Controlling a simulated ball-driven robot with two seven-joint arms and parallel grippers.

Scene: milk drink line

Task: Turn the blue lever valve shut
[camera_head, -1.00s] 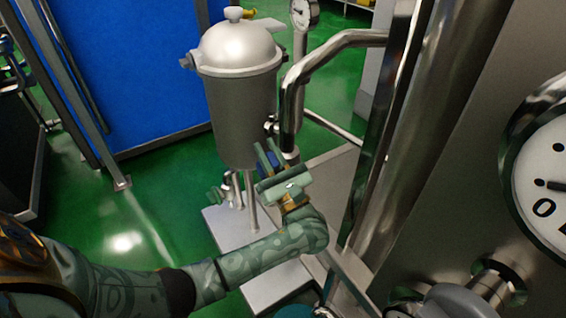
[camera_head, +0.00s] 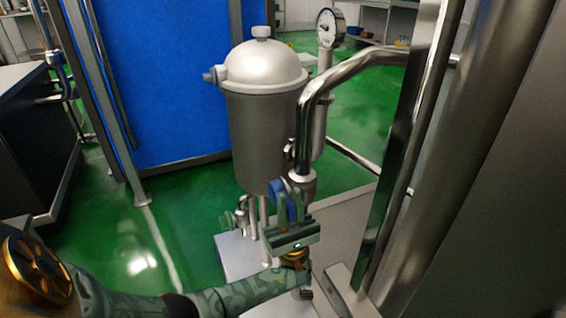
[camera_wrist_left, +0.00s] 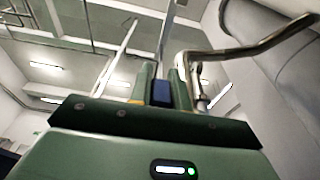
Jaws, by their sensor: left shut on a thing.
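The blue lever (camera_head: 279,204) is at the lower end of the bent steel pipe (camera_head: 306,125), just right of the base of the steel vessel. My left gripper (camera_head: 286,196) reaches up to it from below and is shut on it. In the left wrist view the blue lever (camera_wrist_left: 162,93) shows between the two green fingers of the left gripper (camera_wrist_left: 164,84). The fingers and gripper body hide part of the lever and most of the valve body. The lever's exact angle is hard to tell. My right gripper is not in view.
The domed steel vessel (camera_head: 262,130) stands close behind the gripper, with a pressure gauge (camera_head: 330,28) behind it. Thick steel columns (camera_head: 455,150) stand close on the right. A blue panel (camera_head: 160,80) is at the back left. Green floor (camera_head: 110,225) is open to the left.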

